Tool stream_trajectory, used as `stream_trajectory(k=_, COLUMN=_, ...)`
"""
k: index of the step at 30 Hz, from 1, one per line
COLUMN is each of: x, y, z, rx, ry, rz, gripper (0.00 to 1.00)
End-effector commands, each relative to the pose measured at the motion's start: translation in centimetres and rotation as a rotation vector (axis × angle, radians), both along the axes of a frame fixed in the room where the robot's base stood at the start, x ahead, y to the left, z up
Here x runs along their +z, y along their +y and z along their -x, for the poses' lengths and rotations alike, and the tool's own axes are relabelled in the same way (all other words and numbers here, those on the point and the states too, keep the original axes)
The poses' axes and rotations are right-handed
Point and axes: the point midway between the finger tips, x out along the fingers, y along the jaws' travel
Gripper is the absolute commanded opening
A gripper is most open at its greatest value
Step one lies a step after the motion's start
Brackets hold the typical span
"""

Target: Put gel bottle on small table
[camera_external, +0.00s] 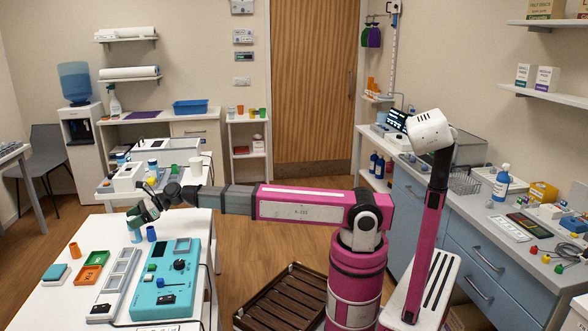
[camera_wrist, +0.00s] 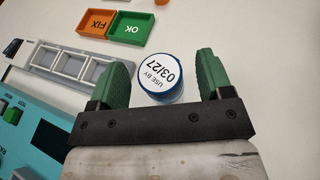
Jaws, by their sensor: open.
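A round blue-rimmed bottle or container with a white top reading "USE BY 03/27" (camera_wrist: 163,77) stands between my green fingers in the wrist view. In the external view a small blue-and-white bottle (camera_external: 134,236) stands upright on the left white table (camera_external: 60,306), just below my gripper (camera_external: 141,213). My gripper (camera_wrist: 162,60) is open around it, with gaps on both sides. Its label is too small to confirm it as the gel bottle. A blue pump bottle (camera_external: 501,184) stands on the right counter. A small white stand (camera_external: 247,123) by the door may be the small table.
A dark blue cup (camera_external: 151,233) stands close right of my gripper. The teal device (camera_external: 165,278), grey tray (camera_external: 115,285), green OK tray (camera_wrist: 131,28) and orange FIX tray (camera_wrist: 92,25) are nearby. A brown slatted crate (camera_external: 283,298) sits on the floor.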

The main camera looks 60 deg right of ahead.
Motion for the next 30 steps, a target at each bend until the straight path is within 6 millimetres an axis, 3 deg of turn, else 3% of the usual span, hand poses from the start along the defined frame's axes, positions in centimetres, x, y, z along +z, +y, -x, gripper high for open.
stream_trajectory(k=2, x=0.0, y=-0.1, z=0.0, rx=0.0, ry=0.0, rz=0.0, gripper=0.73)
stream_trajectory(k=7, x=0.0, y=-0.1, z=0.0, rx=0.0, ry=0.0, rz=0.0, gripper=0.21)
stream_trajectory(k=8, x=0.0, y=-0.1, z=0.0, rx=0.0, ry=0.0, rz=0.0, gripper=0.18)
stream_trajectory(k=11, x=0.0, y=-0.1, z=0.0, rx=0.0, ry=0.0, rz=0.0, gripper=0.14)
stream_trajectory(k=22, x=0.8, y=-0.1, z=0.0, rx=0.001, ry=0.0, rz=-0.001, gripper=0.14)
stream_trajectory(k=26, x=2.0, y=0.0, z=0.0, rx=0.001, ry=-0.001, rz=-0.001, gripper=0.14)
stream_trajectory(k=30, x=4.6, y=0.0, z=0.0, rx=0.001, ry=-0.003, rz=-0.002, gripper=0.14)
